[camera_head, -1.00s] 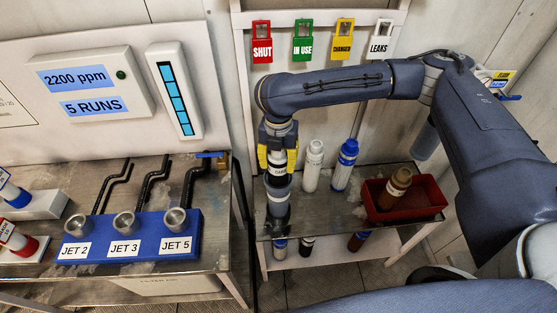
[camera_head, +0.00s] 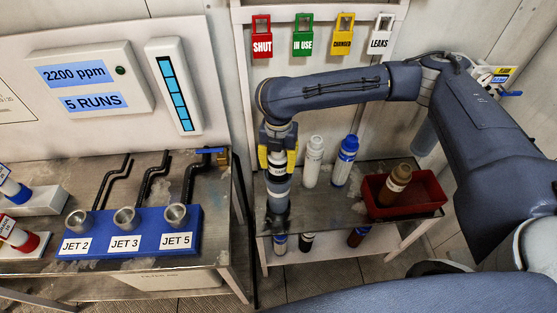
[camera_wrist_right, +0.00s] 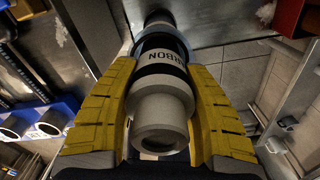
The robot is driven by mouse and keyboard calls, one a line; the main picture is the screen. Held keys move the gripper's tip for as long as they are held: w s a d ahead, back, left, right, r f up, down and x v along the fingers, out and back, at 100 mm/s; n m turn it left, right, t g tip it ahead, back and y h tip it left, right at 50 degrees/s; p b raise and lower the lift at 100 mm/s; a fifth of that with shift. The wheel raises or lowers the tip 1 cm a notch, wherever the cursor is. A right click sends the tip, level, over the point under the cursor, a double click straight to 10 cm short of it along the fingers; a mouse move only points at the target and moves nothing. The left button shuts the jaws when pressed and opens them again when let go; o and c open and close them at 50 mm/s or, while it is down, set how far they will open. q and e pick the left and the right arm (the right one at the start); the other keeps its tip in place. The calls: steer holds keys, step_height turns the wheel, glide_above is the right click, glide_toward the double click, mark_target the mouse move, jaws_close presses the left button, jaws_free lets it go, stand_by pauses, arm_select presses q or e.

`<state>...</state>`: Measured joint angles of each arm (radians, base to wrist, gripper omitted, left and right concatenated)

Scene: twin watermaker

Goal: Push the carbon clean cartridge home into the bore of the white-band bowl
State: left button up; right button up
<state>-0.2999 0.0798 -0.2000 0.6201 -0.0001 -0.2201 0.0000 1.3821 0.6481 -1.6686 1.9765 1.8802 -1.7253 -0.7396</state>
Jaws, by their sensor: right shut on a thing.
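My right gripper (camera_head: 277,160), with yellow fingers, is shut on the carbon cartridge (camera_head: 279,171), and it also shows in the right wrist view (camera_wrist_right: 160,110). A pale ring (camera_wrist_right: 180,40) surrounds the cartridge's far end in the wrist view. How deep the cartridge sits is hidden. My left gripper is out of view.
A white bottle (camera_head: 313,163) and a blue-capped bottle (camera_head: 345,160) stand behind and right of the bowl. A blue jet block (camera_head: 130,235) lies on the left bench. More cartridges are on the lower shelf.

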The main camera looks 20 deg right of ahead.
steer(key=shift+f, duration=1.6)
steer(key=shift+r, duration=0.2)
steer(key=shift+r, duration=8.3)
